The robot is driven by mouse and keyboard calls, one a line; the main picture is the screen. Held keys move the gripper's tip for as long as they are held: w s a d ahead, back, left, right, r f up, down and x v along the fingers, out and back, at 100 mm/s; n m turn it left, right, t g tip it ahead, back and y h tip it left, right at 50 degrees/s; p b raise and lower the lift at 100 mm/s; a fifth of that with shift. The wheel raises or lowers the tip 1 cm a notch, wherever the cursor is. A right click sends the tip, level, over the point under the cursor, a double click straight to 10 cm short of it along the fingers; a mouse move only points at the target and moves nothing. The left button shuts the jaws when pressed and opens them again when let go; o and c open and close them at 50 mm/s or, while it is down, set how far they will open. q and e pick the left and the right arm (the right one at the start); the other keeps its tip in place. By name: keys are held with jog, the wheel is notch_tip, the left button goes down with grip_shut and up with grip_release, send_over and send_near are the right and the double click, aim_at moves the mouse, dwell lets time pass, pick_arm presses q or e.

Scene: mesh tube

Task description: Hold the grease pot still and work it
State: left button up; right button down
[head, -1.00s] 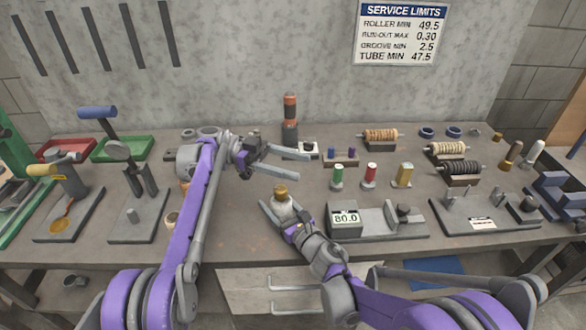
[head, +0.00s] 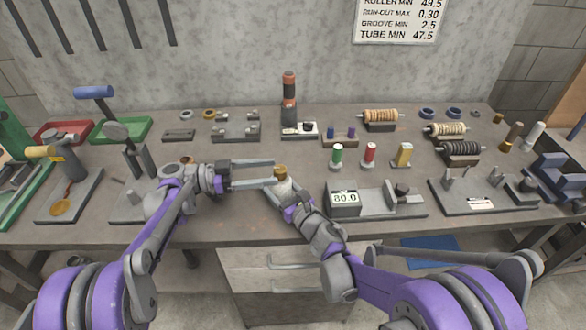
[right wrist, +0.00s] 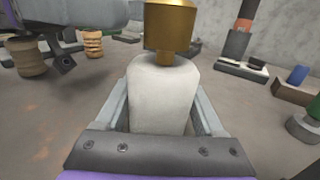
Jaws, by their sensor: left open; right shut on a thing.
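The grease pot has a pale, whitish body and a brass-coloured top (head: 281,172). It stands upright near the front middle of the bench. My right gripper (head: 276,196) is shut on its body from the front. In the right wrist view the pot's body (right wrist: 162,98) sits between the two fingers, with the brass top (right wrist: 170,30) free above them. My left gripper (head: 268,173) is open, with its fingers pointing right. Its fingertips are beside the brass top in the head view; I cannot tell whether they touch it.
A gauge block reading 80.0 (head: 344,199) stands just right of the pot.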

pick_arm(q)
jog(key=d, duration=0.7)
jog(key=shift+w, duration=0.3)
jog(key=shift+d, duration=0.1)
grip_shut()
